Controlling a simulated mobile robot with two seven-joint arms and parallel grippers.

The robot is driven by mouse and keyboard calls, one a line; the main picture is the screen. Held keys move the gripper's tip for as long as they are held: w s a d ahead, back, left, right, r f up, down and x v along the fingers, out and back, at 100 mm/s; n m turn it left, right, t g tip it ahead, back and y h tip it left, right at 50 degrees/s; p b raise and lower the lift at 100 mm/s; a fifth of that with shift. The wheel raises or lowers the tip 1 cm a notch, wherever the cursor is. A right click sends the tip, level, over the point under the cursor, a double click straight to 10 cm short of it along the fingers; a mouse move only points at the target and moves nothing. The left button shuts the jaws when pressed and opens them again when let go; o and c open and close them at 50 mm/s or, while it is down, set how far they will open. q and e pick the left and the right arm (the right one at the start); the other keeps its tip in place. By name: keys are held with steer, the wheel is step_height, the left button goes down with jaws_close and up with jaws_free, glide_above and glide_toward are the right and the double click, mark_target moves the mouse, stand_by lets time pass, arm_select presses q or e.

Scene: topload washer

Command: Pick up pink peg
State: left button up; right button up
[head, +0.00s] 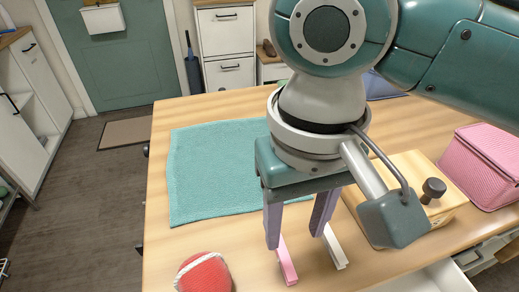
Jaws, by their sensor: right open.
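The pink peg (287,263) is on the wooden table near its front, partly behind a fingertip of my right gripper (295,241). A white peg (335,249) is to its right, near the other fingertip. My right gripper points down with its two purple fingers spread apart and nothing between them. The left finger overlaps the pink peg's upper end in the picture; I cannot tell whether they touch. My left gripper is not in view.
A red ball with a white band (204,273) is left of the pegs. A teal towel (205,170) lies behind on the table (180,245). A wooden box with a dark knob (433,189) and a pink basket (484,165) are at right. An open drawer (430,283) juts out at front right.

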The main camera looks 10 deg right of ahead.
mark_target(287, 262)
step_height(287, 262, down, 2)
steer(key=shift+a+f, duration=0.15)
steer(key=shift+f, duration=0.1)
step_height(287, 262, down, 6)
steer(key=shift+r+b, duration=0.25)
steer(key=shift+b, duration=0.3)
jaws_close()
